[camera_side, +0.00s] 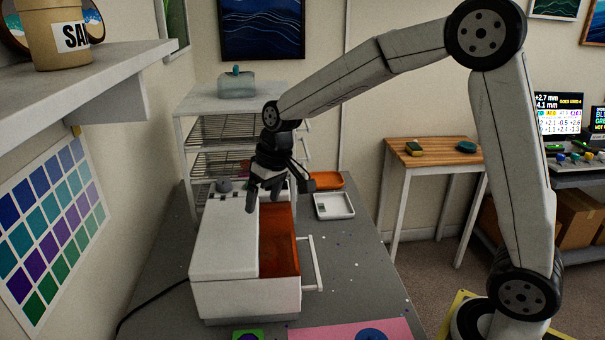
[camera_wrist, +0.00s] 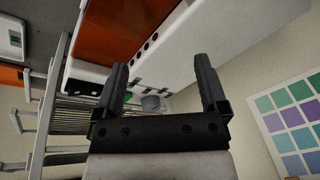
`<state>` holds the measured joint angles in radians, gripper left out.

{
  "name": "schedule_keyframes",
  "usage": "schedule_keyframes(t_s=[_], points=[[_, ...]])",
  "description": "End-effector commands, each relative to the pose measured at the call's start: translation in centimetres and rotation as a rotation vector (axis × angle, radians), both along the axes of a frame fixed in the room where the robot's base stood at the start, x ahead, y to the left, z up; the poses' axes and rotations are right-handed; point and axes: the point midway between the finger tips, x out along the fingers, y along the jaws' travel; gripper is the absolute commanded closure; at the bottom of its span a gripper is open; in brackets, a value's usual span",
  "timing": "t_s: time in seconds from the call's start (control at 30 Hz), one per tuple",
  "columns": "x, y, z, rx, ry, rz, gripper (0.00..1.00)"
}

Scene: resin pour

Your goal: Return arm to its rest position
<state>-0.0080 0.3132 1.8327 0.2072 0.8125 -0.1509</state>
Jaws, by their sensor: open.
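My gripper (camera_side: 264,192) is above the far part of a white machine (camera_side: 225,245) with an orange-red window or opening (camera_side: 279,240) on its right side. In the wrist view my gripper (camera_wrist: 160,82) has its two dark fingers spread wide apart with nothing between them. The white machine (camera_wrist: 215,45) and its orange panel (camera_wrist: 112,30) lie beyond the fingers. My arm reaches across from the right, bent at a high elbow. Whether the fingertips touch the machine cannot be told.
A wire rack (camera_side: 222,131) stands behind the machine with a clear container (camera_side: 237,86) on top. A white tray (camera_side: 333,206) and an orange tray (camera_side: 328,181) lie to the right. A shelf (camera_side: 90,70) juts in at upper left.

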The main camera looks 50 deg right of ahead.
Motion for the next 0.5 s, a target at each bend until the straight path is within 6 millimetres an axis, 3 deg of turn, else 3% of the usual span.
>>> schedule_keyframes(t_s=[0.5], points=[[-15.6,1.6,-4.8,0.017,0.204,-0.313,0.08]])
